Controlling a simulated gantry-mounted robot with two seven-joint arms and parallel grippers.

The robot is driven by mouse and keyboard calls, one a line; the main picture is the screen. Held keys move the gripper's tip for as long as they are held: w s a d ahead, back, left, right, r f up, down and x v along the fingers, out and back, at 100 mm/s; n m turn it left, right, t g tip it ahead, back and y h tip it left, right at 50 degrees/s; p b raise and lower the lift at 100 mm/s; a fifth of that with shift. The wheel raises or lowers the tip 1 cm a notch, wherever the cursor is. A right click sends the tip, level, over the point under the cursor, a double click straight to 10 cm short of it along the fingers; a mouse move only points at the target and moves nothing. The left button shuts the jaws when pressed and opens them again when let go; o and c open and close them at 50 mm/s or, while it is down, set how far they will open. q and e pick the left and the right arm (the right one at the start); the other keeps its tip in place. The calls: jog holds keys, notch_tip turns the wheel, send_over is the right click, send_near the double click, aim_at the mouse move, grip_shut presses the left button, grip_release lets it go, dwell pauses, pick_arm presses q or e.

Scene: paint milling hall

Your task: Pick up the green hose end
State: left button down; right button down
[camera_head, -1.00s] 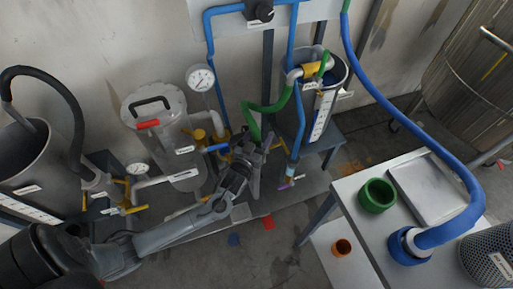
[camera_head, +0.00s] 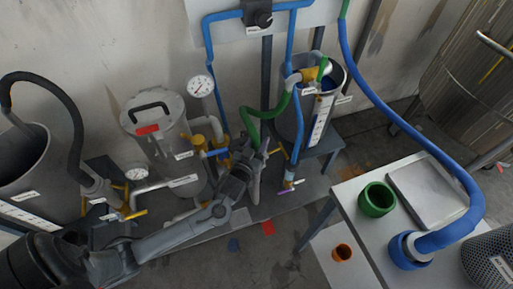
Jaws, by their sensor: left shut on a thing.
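The green hose (camera_head: 247,119) bends down from the fitting at the top of the open tank and curves to the left. Its lower end runs into the jaws of my left gripper (camera_head: 258,150), which is shut on it. The dark fingers hide most of the held end, so I cannot see exactly where they sit on it. A grey upright piece shows just below the fingers; I cannot tell whether it belongs to the hose. My right gripper is not in view.
The open tank (camera_head: 290,122) on its stand is right of the gripper, with blue pipes. A lidded vessel (camera_head: 165,150) with yellow valves stands close on the left. A white table (camera_head: 350,190) at right holds a green ring (camera_head: 377,200) and a blue hose (camera_head: 400,121).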

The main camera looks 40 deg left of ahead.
pick_arm(q)
jog(key=shift+r, duration=0.15)
jog(key=shift+r+p, duration=0.4)
jog(key=shift+r, duration=0.3)
notch_tip(320, 180, up, 23)
jog(key=p, duration=1.5)
